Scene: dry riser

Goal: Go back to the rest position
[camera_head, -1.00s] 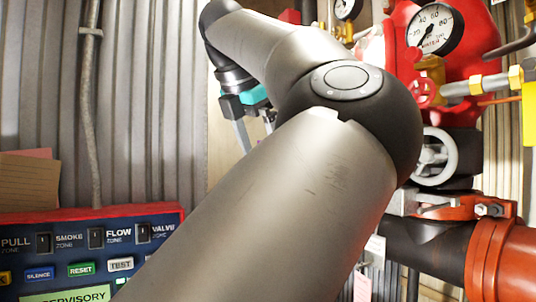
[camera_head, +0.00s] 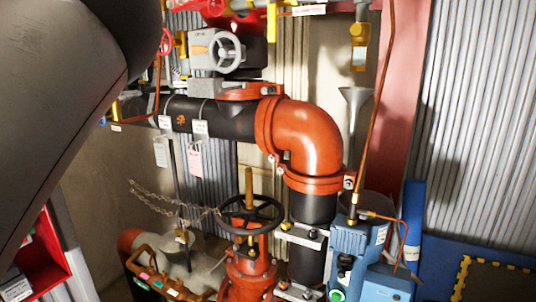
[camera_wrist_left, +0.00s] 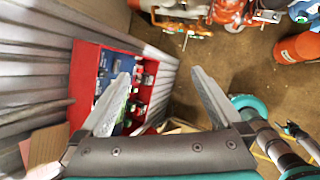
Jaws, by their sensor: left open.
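My left gripper (camera_wrist_left: 160,76) shows in the left wrist view with its two grey fingers wide apart and nothing between them. Behind the fingers and lower down is a red open-fronted cabinet (camera_wrist_left: 85,70) with a blue panel and several small items; the fingers look apart from it. In the head view a large dark link of my own arm fills the upper left and hides what lies behind it; the left gripper itself is outside that view. My right gripper cannot be made out in either view.
An orange pipe elbow (camera_head: 312,140) joins a black pipe (camera_head: 236,118) mid-view. Below are a black handwheel (camera_head: 250,215), a hanging chain (camera_head: 165,200) and a blue pump-like unit (camera_head: 352,240). Corrugated wall (camera_head: 480,120) stands at right. Brown floor (camera_wrist_left: 205,60) shows in the wrist view.

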